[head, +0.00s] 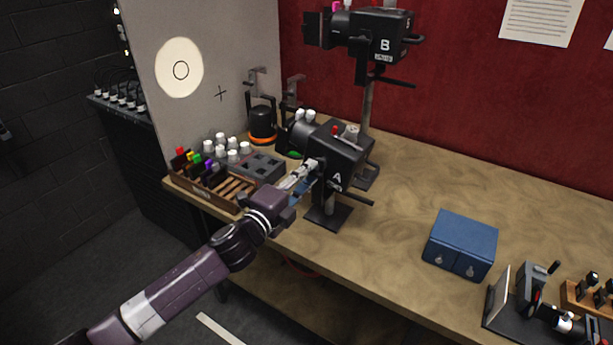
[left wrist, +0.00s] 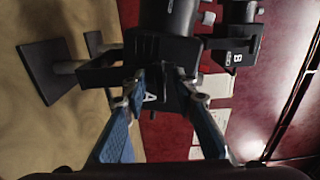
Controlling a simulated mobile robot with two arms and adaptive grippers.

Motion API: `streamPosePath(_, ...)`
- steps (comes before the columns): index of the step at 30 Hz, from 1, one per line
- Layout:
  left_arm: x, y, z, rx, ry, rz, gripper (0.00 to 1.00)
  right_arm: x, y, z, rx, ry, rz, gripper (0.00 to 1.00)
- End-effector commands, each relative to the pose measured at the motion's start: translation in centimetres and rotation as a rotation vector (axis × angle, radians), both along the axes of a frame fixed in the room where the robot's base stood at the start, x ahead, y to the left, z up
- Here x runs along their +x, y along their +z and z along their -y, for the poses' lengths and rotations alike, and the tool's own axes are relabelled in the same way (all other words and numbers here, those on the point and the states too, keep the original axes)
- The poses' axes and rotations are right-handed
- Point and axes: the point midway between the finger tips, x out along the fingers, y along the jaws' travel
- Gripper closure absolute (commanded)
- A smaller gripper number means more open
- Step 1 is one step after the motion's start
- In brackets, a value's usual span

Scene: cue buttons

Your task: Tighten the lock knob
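A black box-shaped unit marked A (head: 336,158) stands on a short post with a square base near the table's front edge. It has a dark round barrel at its left, small red and white pieces on top, and a black handle (head: 352,199) low at its right. I cannot tell which part is the lock knob. My left gripper (head: 311,169) is at the unit's front left face. In the left wrist view, its blue fingers (left wrist: 163,84) are apart, with unit A (left wrist: 158,52) showing between and beyond them. I cannot tell whether they touch it. My right gripper is not in view.
A similar unit B (head: 365,33) stands higher on a pole behind A. Left are a wooden rack (head: 232,203) of coloured pieces, a grey block and several white-capped pieces. A blue two-knob box (head: 462,243) is right. The table (head: 395,215) between is clear.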

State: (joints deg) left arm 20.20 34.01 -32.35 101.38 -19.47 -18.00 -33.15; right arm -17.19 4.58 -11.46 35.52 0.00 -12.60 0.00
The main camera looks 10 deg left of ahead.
Motion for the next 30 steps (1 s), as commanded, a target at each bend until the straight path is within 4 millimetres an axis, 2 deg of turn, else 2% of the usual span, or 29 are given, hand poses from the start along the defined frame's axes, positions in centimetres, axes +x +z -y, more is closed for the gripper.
streamPosePath(5, -0.7, -0.1, -0.2, 0.000, 0.000, -0.001, 0.74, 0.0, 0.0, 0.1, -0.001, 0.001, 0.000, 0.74)
streamPosePath(21, -8.8, -0.1, -2.8, 0.001, -0.001, -0.003, 0.74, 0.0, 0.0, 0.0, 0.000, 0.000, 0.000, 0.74)
streamPosePath(30, -11.1, -0.1, -3.7, 0.001, 0.000, -0.002, 0.74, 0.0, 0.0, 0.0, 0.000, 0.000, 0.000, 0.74)
